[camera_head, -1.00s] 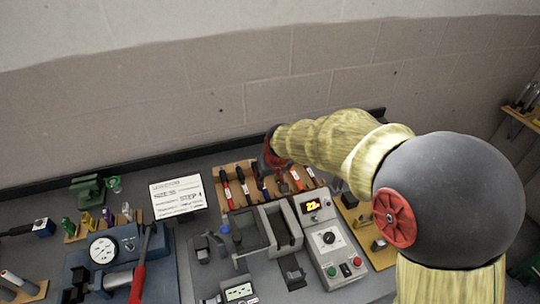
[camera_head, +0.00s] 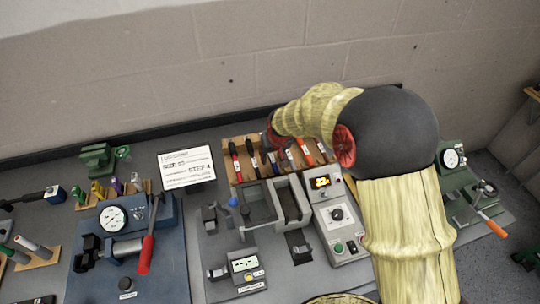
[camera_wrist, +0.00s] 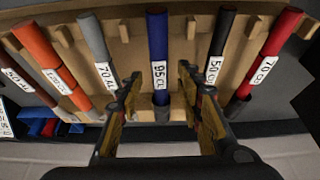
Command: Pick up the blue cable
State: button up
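The blue cable (camera_wrist: 158,50), with a white label reading 95, stands in a slot of the wooden rack (camera_wrist: 192,28) in the middle of the wrist view. My gripper (camera_wrist: 160,78) is open, with one finger on the left of the blue cable and one on the right. There are gaps between both fingers and the cable. In the head view my gripper (camera_head: 271,138) is over the rack (camera_head: 228,141) at the back of the bench, and the arm hides part of the cables there.
A grey cable (camera_wrist: 96,40) and an orange cable (camera_wrist: 40,50) stand left of the blue one. A black cable (camera_wrist: 221,40) and a red cable (camera_wrist: 275,45) stand right. In the head view a control box (camera_head: 337,222) stands in front of the rack.

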jog(key=shift+r, duration=0.1)
jog(key=shift+c, duration=0.2)
grip_shut()
dwell(0.5)
